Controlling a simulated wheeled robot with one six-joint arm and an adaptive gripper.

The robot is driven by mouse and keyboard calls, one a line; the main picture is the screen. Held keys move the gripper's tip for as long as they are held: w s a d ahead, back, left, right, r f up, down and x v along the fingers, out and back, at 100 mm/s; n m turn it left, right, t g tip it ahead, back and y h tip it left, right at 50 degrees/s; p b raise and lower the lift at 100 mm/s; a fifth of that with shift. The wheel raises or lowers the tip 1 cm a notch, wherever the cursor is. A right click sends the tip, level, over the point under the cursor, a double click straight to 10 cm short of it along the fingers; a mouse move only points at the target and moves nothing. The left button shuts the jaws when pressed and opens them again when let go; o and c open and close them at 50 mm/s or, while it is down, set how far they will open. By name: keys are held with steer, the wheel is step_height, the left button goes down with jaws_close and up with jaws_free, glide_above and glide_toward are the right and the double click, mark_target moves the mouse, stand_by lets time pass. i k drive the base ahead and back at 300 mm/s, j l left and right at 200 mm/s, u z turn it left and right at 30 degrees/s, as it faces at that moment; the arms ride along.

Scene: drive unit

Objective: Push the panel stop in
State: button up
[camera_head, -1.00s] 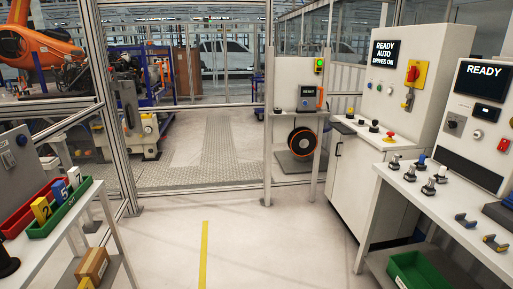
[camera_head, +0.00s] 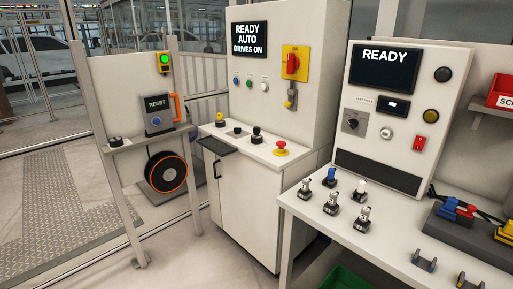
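The panel stop, a red mushroom button on a yellow collar (camera_head: 281,147), stands on the sloping desk of the white control cabinet (camera_head: 245,200), near the desk's right end. I cannot tell from here how far its head is pressed. The cabinet's screen (camera_head: 250,40) reads READY AUTO DRIVES ON. A red rotary switch on a yellow plate (camera_head: 292,62) is on the upright face above the desk. My gripper is not in view.
A white bench (camera_head: 400,235) with a READY panel (camera_head: 385,120) and several small parts stands at the right. A post with a RESET box (camera_head: 157,113) and an orange-rimmed reel (camera_head: 167,172) stands left of the cabinet. Floor shows at lower left.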

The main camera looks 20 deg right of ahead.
mark_target(281, 143)
steer(key=i+j+z, duration=0.6)
steer(key=j, duration=0.25)
steer(key=i+j+u, duration=0.2)
steer(key=i+j, duration=0.5)
steer(key=i, duration=0.2)
